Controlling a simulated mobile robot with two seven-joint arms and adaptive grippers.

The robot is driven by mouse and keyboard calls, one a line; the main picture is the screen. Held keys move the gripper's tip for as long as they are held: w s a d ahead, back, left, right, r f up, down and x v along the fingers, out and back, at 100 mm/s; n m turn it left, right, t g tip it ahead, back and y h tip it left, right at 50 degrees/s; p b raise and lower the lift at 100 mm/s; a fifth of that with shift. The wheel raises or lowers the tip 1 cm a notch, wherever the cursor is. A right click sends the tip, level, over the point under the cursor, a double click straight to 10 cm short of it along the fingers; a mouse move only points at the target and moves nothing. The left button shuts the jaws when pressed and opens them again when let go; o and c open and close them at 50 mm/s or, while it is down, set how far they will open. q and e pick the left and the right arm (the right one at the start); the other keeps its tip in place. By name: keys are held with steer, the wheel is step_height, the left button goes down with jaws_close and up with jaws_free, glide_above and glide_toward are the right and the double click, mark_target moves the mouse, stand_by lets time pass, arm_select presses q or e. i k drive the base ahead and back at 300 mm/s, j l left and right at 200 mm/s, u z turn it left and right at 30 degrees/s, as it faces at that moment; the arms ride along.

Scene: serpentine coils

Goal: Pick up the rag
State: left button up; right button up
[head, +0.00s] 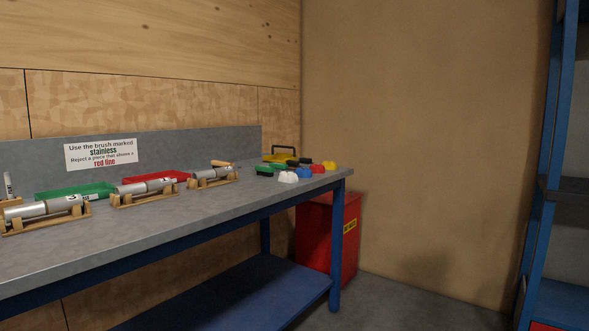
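I cannot make out a rag for certain in the head view. The grey workbench (225,212) runs from the left to the middle of the view. Several small coloured items, too small to identify, lie at its far right end, among them a white one (288,177), a blue one (304,172), a red one (317,168) and a yellow one (329,165). Neither of my grippers is in view.
Metal cylinders (145,186) rest on wooden cradles along the bench. Behind them are a green tray (75,193) and a red tray (157,176). A red bin (350,240) stands under the bench's right end. Blue shelving (540,200) stands at right, with clear floor (400,305) between.

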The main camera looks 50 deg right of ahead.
mark_target(329, 166)
steer(key=z, duration=1.85)
